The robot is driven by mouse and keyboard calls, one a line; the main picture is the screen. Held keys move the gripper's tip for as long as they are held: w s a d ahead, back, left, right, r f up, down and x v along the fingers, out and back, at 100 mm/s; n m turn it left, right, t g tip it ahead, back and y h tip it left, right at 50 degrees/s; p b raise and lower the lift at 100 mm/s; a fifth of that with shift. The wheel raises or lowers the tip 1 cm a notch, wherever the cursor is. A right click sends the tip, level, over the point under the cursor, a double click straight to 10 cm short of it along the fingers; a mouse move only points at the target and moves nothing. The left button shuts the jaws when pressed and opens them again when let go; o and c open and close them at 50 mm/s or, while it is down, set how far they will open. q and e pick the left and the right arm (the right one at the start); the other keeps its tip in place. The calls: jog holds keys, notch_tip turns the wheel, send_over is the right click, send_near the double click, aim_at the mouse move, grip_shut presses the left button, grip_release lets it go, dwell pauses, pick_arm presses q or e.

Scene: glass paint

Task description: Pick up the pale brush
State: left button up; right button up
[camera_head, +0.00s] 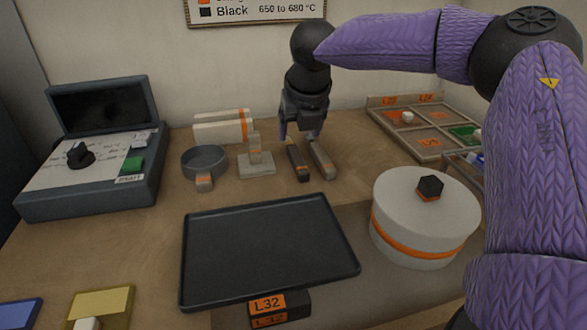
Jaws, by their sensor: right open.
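A pale grey bar (322,160), which looks like the pale brush, lies on the table behind the black tray. A dark bar with orange marks (298,162) lies close to its left, apart from it. My right gripper (302,134) is open and points down over the far ends of the two bars. Its fingers partly hide those ends. I cannot tell whether they touch the pale bar. My left gripper is not in view.
A black tray (265,250) lies in front, with a white round pot (390,235) to its right. A grey bowl (205,162) and a pale stand (257,168) are left of the bars. A compartment tray (430,146) is back right; a dark control box (60,205) is left.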

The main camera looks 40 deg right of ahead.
aim_at(296, 155)
jog(key=b+x, duration=0.3)
jog(key=x, duration=0.4)
jog(key=shift+s+f+b, duration=0.15)
jog(key=shift+b, duration=0.25)
jog(key=shift+w+f, duration=0.2)
jog(key=shift+s+r, duration=0.1)
jog(key=shift+r, duration=0.15)
jog(key=shift+f, duration=0.2)
grip_shut()
